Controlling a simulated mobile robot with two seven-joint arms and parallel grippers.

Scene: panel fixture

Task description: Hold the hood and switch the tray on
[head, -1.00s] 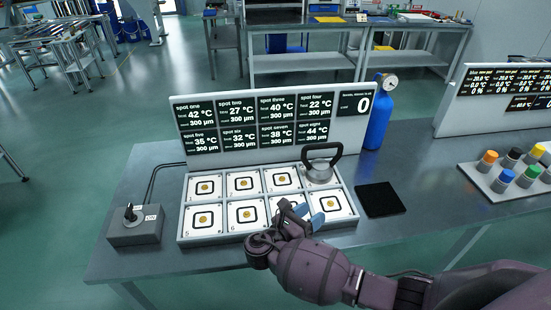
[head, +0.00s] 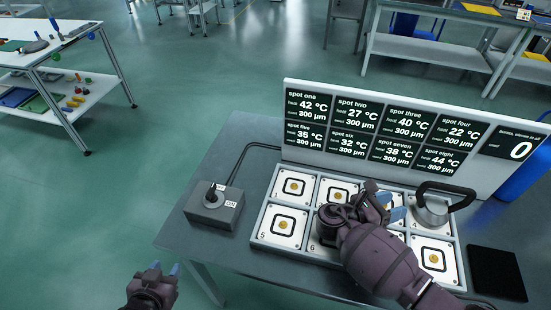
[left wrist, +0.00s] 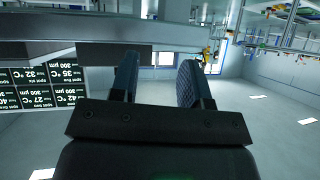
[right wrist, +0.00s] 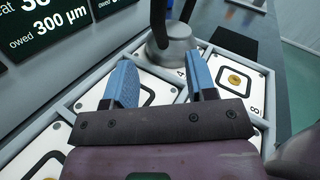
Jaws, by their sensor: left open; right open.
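The hood (head: 431,213), a round grey body with a black loop handle, sits on spot four at the tray's back right corner. It also shows in the right wrist view (right wrist: 176,58). The tray (head: 268,241) is a pale grid of numbered white plates. My right gripper (head: 390,207) is open just left of the hood, over the tray's middle; in the right wrist view its blue fingers (right wrist: 165,85) have nothing between them. The switch box (head: 222,212) has a black knob and an ON label. My left gripper (head: 164,270) is open and empty, off the table's left front edge.
A display panel (head: 345,148) stands behind the tray, also in the left wrist view (left wrist: 40,92). A cable runs from the switch box along the table. A black pad (head: 497,273) lies right of the tray. The table (head: 190,243) is clear around the switch box.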

